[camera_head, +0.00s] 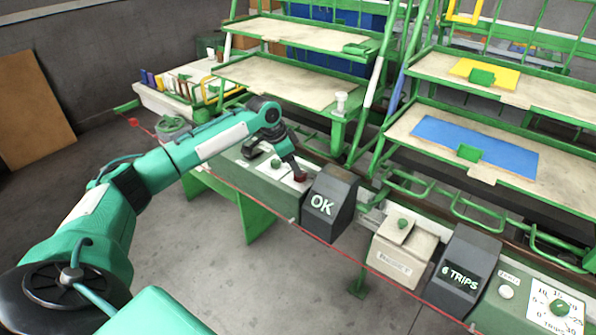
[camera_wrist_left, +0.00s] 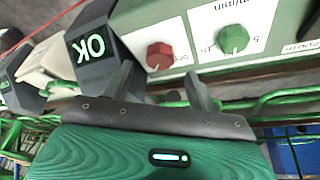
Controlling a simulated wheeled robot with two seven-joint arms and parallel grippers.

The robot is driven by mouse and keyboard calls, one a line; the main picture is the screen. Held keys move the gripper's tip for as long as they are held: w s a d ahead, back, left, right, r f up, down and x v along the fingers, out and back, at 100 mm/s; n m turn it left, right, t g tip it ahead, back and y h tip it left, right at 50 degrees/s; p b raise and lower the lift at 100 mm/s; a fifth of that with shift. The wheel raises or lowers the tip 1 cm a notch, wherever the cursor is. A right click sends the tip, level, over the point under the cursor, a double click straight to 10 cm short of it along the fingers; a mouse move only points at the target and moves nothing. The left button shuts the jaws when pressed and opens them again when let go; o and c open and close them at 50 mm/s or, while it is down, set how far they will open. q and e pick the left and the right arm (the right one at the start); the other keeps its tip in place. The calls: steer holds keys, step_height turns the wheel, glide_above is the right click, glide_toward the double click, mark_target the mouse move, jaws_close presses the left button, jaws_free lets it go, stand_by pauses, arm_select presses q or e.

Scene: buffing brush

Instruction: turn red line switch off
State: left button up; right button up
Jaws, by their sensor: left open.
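The red switch knob (camera_wrist_left: 160,56) sits on a white plate on the green console, and small lettering beside it is too blurred to read surely. In the head view the red knob (camera_head: 300,177) shows just left of the OK box, partly covered by my gripper. My left gripper (camera_head: 297,172) reaches down over it from the left. In the left wrist view my left gripper (camera_wrist_left: 162,84) is open, its two dark fingers apart, with the knob ahead between their directions. I cannot tell whether a finger touches it. My right gripper is not in view.
A dark box (camera_head: 330,205) with a lit OK sign stands right beside the knob. A green knob (camera_wrist_left: 233,39) on a scale plate is on the other side. A beige box (camera_head: 402,252) and a "6 TRIPS" box (camera_head: 462,273) stand farther right. Green racks rise behind.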

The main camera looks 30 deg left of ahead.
arm_select(q)
steer(key=shift+x, duration=2.3)
steer(key=c, duration=1)
